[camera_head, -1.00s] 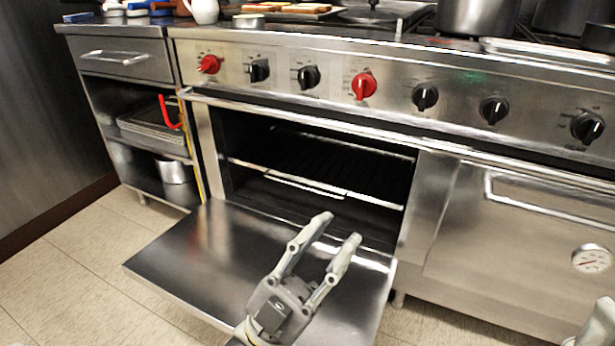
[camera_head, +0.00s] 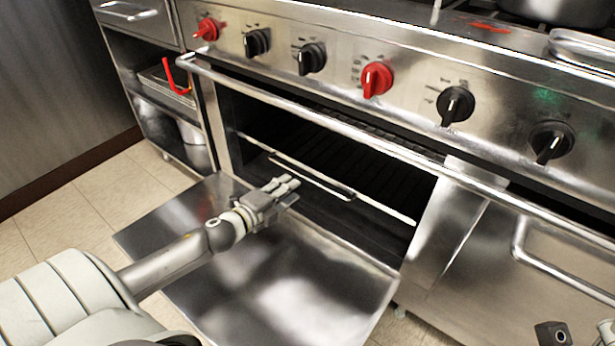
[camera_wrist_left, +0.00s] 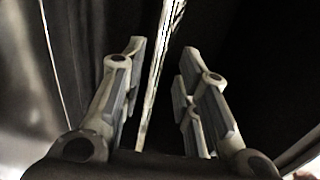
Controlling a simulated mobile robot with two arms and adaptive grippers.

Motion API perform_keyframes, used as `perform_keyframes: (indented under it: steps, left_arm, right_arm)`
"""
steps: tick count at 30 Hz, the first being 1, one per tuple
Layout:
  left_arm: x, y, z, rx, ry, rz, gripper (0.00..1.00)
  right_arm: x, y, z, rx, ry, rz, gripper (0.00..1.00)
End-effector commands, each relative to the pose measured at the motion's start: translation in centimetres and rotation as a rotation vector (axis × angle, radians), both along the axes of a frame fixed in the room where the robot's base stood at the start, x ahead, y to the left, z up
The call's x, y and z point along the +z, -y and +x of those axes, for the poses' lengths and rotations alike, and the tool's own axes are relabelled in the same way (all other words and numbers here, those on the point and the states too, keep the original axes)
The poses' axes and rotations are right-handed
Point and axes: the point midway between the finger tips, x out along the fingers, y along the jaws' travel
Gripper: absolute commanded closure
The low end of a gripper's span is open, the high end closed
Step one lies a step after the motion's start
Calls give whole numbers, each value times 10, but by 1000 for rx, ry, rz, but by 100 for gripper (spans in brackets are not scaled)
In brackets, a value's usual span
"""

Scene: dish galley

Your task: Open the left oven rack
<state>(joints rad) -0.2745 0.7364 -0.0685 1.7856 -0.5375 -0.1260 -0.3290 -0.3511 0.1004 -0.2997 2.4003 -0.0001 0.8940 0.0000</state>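The left oven stands open, and its wire rack (camera_head: 385,207) sits inside with a bright front bar and a low handle loop (camera_head: 312,178). My left gripper (camera_head: 289,183) is at the oven mouth, just in front of the rack's left part and above the lowered door. In the left wrist view, my left gripper (camera_wrist_left: 160,75) has its fingers apart. A bright bar (camera_wrist_left: 166,45), apparently the rack's front, runs between them in the picture; contact cannot be told. Part of what seems my right gripper (camera_head: 555,336) shows at the lower right; its fingers are not clear.
The lowered oven door (camera_head: 250,285) lies flat below the rack. Red and black knobs line the panel (camera_head: 410,85). The right oven door (camera_head: 485,265) is shut. Open shelves (camera_head: 165,110) stand at left.

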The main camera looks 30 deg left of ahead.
Motion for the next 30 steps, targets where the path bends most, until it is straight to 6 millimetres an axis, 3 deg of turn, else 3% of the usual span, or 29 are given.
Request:
perform_keyframes:
  steps: [15,21,30]
  left_arm:
    - [-14,6,67,-1,3,-4,71]
    - [-16,7,79,-1,2,-3,71]
    - [-16,7,81,-1,1,-3,71]
  right_arm:
    - [-22,0,-1,0,7,2,59]
    - [-25,0,-1,1,7,2,59]
    - [-25,0,-1,1,6,2,59]
